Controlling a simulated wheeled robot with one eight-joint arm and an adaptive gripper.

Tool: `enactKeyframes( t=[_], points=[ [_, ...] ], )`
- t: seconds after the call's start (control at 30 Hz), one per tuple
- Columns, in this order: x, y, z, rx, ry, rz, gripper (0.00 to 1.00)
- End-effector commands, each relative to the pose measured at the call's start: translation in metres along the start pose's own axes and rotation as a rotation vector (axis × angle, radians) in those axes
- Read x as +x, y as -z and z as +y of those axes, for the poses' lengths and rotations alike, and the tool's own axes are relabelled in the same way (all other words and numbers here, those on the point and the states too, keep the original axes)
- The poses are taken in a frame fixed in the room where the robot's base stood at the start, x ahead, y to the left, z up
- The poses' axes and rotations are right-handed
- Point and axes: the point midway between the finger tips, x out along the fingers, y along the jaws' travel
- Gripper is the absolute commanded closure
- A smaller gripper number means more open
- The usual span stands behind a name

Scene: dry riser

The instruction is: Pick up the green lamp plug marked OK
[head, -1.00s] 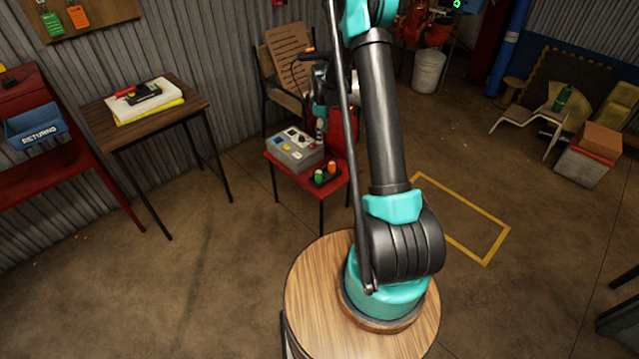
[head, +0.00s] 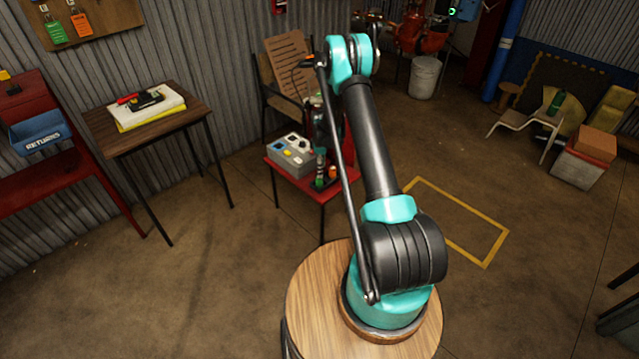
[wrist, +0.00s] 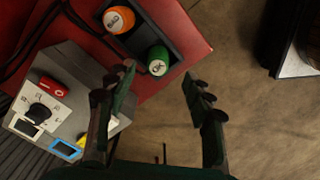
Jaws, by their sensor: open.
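The green lamp plug (wrist: 157,61) marked OK stands in the dark tray (wrist: 174,38) at the front corner of the red table (wrist: 191,25). An orange plug (wrist: 119,19) stands in the same tray, up and left of it. In the wrist view my gripper (wrist: 161,90) is open and empty. Its fingers point toward the green plug, which shows just beyond the gap between the tips, nearer the left one. In the head view my gripper (head: 320,165) hangs beside the tray, and the green plug (head: 319,183) shows small below it.
A grey control box (head: 291,154) with a red switch, knob and coloured buttons stands left of the tray. Black cables (wrist: 62,10) run on the red top near it. A chair (head: 283,80) stands behind. Bare floor (wrist: 250,110) lies to the tray's right.

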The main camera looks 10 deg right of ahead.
Motion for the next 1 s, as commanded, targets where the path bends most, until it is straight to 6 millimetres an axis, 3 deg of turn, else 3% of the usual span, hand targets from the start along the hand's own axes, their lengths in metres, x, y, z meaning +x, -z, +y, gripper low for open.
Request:
enactKeyframes(
  t=[0.27, 0.6, 0.93, 1.0],
  points=[
    [0.020, 0.001, 0.000, 0.000, 0.000, 0.000, 0.48],
    [0.062, 0.005, 0.002, 0.000, 0.000, 0.000, 0.48],
    [0.067, 0.005, 0.001, 0.000, 0.000, 0.000, 0.48],
    [0.067, 0.005, 0.001, 0.000, 0.000, 0.000, 0.57]
  ],
)
